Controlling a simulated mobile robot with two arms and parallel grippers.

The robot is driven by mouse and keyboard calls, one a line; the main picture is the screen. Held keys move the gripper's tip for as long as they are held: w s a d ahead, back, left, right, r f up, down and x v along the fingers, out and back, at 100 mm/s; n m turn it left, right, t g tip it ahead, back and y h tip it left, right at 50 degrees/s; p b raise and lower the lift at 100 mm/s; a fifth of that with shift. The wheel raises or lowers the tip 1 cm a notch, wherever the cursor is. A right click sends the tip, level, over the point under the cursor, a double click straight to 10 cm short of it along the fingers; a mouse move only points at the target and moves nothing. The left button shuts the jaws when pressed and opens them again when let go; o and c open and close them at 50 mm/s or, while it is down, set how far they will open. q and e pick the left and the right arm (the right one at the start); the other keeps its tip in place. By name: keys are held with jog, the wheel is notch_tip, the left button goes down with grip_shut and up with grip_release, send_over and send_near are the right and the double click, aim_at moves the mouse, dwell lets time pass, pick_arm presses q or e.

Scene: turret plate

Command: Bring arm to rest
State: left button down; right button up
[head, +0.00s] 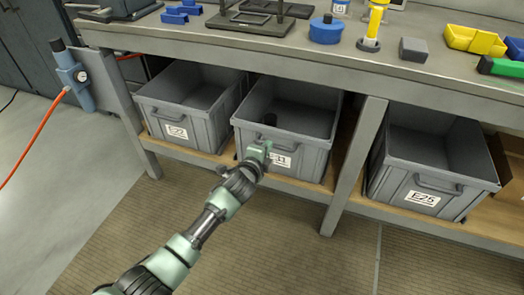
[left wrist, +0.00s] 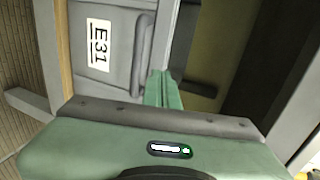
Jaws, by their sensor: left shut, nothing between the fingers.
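My left arm reaches in from the lower left in the head view. Its green left gripper (head: 262,149) is in front of the middle grey crate (head: 311,158), near the crate's label and front handle. In the left wrist view the two green fingers of the gripper (left wrist: 159,88) are together with nothing between them. The crate's front, with label E31 (left wrist: 98,45), shows beside them there. I cannot tell whether the fingers touch the crate. My right gripper is in neither view.
A left crate (head: 165,131) and a right crate (head: 397,180) stand on the wooden lower shelf of the workbench (head: 330,63). A bench leg (head: 352,172) stands between the middle and right crates. Tools and blocks lie on top. The floor mat (head: 290,240) in front is clear.

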pick_arm(q)
jog(key=p+v, duration=0.1)
jog(key=v, duration=0.4)
jog(key=s+a+f+n+g+y, duration=0.2)
jog(key=s+a+f+n+g, duration=0.2)
jog(key=s+a+f+n, duration=0.7)
jog(key=s+a+f+n+g+y, duration=0.2)
jog(key=s+a+f+n+g, duration=0.15)
jog(key=s+f, duration=1.25)
jog(key=s+a+f+n+g+p, duration=0.2)
jog(key=s+p, duration=0.6)
jog(key=s, duration=0.6)
jog(key=s+a+f+n+g+p, duration=0.2)
jog(key=s+p, duration=0.6)
jog(key=s, duration=0.7)
jog(key=shift+a+f+n+g, duration=0.3)
jog(key=shift+a+g, duration=0.25)
jog(key=shift+a, duration=0.6)
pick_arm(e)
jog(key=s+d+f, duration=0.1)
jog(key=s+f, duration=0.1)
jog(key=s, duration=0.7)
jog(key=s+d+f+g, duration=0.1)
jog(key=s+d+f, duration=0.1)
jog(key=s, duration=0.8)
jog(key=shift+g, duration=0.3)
pick_arm(q)
jog(key=shift+s, duration=0.1)
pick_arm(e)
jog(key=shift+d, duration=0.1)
